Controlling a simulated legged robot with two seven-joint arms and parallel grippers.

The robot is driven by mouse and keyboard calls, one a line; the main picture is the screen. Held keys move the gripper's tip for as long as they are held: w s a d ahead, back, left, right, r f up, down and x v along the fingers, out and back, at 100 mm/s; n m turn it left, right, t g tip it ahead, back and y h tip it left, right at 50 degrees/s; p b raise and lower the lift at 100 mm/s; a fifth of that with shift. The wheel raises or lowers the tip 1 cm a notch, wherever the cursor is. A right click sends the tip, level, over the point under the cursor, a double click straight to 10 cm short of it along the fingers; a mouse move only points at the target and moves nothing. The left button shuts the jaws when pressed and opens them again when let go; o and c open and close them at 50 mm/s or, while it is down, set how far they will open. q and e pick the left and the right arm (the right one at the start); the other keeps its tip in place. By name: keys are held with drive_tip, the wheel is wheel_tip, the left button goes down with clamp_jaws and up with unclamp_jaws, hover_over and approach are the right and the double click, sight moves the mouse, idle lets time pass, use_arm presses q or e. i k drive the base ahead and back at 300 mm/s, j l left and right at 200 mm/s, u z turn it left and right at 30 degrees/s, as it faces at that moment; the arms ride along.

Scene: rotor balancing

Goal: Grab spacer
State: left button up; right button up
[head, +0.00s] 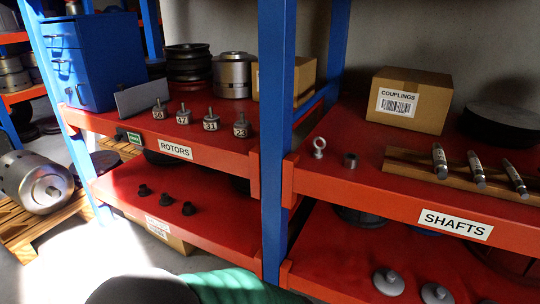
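A short grey metal cylinder (350,160), which looks like the spacer, stands upright on the upper red shelf marked SHAFTS (370,188). It is near the left end of that shelf, just right of an eye bolt (319,147) with a light ring, and apart from it. The top of the cylinder looks open, but it is too small to be sure. Neither of my grippers shows in the head view.
A blue post (277,130) stands left of the cylinder. A wooden rack (410,165) with several shafts lies to its right, and a COUPLINGS box (411,100) stands behind. Numbered weights (211,120) stand on the ROTORS shelf (215,158).

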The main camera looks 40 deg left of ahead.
sight(350, 160)
drive_tip(key=u, duration=0.9)
drive_tip(key=i, duration=0.05)
